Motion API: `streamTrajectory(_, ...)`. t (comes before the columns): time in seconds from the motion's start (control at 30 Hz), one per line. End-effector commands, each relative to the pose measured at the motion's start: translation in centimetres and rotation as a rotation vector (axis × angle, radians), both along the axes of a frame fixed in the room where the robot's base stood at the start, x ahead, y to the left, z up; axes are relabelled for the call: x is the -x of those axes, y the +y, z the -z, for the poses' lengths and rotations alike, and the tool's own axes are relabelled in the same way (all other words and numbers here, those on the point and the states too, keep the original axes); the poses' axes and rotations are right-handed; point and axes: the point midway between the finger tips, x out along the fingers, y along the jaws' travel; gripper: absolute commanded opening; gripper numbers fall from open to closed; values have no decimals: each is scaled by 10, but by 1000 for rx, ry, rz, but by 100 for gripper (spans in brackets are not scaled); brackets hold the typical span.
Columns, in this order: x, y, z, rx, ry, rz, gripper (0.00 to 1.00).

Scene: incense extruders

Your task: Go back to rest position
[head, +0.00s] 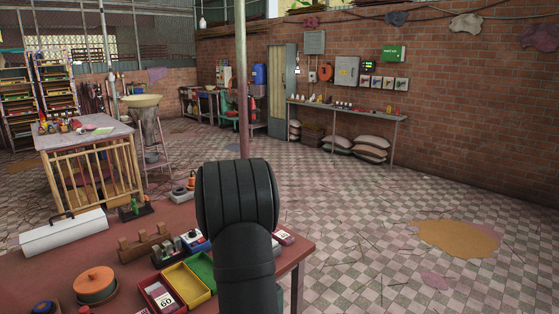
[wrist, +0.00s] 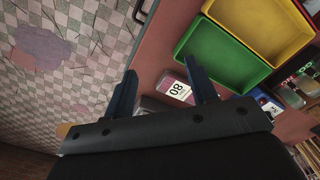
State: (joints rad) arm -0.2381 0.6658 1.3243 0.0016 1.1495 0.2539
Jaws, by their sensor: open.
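My gripper (wrist: 161,66) shows in the wrist view with two dark fingers spread apart and nothing held between them. It is over the edge of the red table (wrist: 155,50). A small dark red box with a white label reading 80 (wrist: 176,88) shows behind the gap between the fingers, and its lower part is hidden by the gripper. In the head view my dark arm stands in front of the table, and the gripper itself is not visible there. A small labelled box (head: 284,236) lies at the table's right end, right of my arm.
A yellow tray (head: 203,291) and a green tray (head: 207,260) lie left of my arm. A red tray (head: 152,303) holds a box labelled 60. An orange lidded pot (head: 95,283) and a white toolbox (head: 65,231) stand further left. The checkered floor (head: 350,220) is open to the right.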

Motion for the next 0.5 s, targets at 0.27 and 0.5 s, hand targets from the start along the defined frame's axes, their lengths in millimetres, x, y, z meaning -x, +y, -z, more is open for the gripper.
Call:
streamTrajectory(0.27, 1, -57, 9, 0, 1, 101, 52)
streamTrajectory(0.5, 9, -98, 29, 0, 1, 156, 52)
